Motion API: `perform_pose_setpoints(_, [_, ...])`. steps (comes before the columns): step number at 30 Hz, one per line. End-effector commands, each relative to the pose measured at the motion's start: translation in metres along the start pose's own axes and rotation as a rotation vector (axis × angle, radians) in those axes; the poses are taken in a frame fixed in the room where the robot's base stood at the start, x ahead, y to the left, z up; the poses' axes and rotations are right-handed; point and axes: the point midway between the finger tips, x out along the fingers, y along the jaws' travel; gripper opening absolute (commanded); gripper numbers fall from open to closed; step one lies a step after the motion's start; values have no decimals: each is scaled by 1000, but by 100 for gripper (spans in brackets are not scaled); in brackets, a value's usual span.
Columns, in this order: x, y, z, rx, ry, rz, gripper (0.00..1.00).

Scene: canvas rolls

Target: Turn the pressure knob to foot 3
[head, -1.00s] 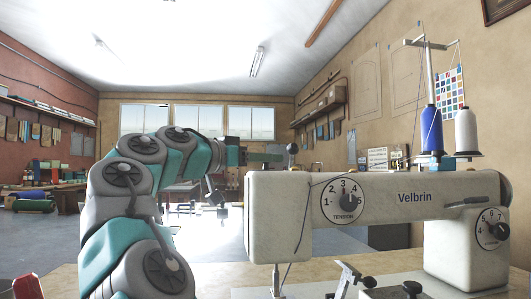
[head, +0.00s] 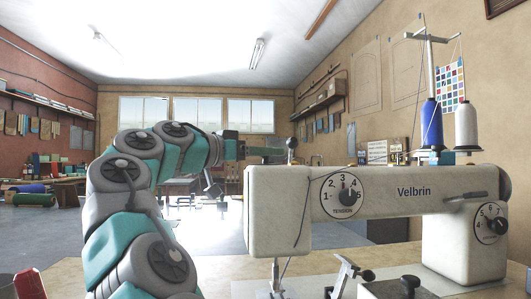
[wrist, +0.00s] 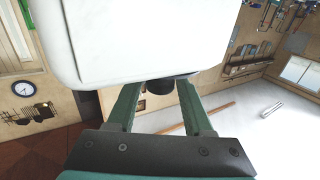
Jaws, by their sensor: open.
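A white sewing machine marked Velbrin (head: 400,222) stands on a table. Its front has a round TENSION dial (head: 343,195) with its pointer near 3. A second dial (head: 491,224) sits at its right end; its label is too small to read. A dark round knob (head: 291,143) stands on a short post on the machine's top left. My gripper (head: 268,153) points right, beside this post. In the wrist view, my gripper (wrist: 154,82) is open, its green fingers apart, with a black round part (wrist: 174,86) beyond and between the tips. Which knob is the pressure knob is not legible.
A blue thread spool (head: 431,125) and a white spool (head: 466,126) stand on the machine's right top. A metal caliper-like tool (head: 346,275) and a black knobbed block (head: 398,287) lie in front. A red object (head: 30,284) is at the lower left.

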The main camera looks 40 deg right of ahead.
Motion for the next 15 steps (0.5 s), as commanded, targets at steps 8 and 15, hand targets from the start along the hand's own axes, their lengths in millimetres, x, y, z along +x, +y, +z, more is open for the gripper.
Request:
perform_pose_setpoints(8, [-19, -2, 0, 0, 2, -5, 51])
perform_pose_setpoints(15, [-57, -1, -1, 1, 2, -5, 51])
